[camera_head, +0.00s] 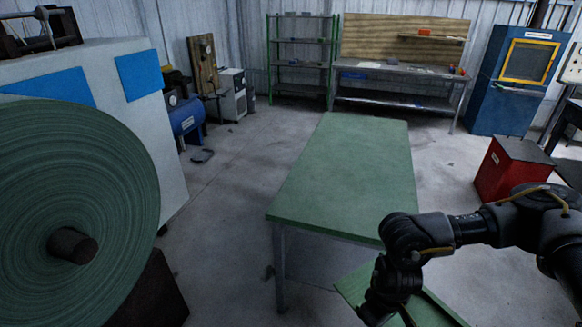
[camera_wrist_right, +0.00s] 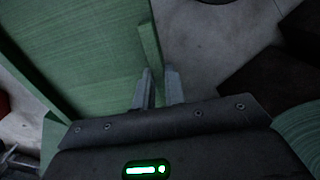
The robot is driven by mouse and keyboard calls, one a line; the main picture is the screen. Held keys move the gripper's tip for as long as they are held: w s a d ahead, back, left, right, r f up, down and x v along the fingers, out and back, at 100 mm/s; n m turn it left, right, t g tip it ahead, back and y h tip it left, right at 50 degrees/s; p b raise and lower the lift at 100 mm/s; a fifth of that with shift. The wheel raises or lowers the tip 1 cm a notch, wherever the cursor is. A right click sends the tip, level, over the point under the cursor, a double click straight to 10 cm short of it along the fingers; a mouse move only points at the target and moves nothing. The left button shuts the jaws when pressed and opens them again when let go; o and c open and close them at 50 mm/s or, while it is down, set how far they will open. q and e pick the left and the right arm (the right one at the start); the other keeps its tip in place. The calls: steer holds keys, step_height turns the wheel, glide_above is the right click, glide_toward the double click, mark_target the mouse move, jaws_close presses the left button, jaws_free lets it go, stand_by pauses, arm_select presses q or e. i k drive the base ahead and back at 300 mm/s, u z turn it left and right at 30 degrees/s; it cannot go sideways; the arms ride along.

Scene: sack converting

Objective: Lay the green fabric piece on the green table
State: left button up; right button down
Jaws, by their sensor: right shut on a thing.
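The green table (camera_head: 345,175) stands in the middle of the head view, its flat top bare. The green fabric piece (camera_head: 356,285) shows below the table's near edge, partly hidden behind my right arm and cut off by the frame. My right gripper (camera_wrist_right: 158,78) is shut on the fabric; a narrow green strip (camera_wrist_right: 150,42) of it runs up from the fingers in the wrist view. A wide green surface fills that view's left; I cannot tell whether it is fabric or table. My left gripper is not in view.
A large green roll (camera_head: 100,180) stands at the left before a pale machine (camera_head: 165,130). A red cabinet (camera_head: 510,170) is right of the table. Green shelves (camera_head: 302,62) and a workbench (camera_head: 400,70) line the back. The floor left of the table is mostly clear.

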mark_target(376, 196)
steer(key=i, duration=1.6)
steer(key=z, duration=0.1)
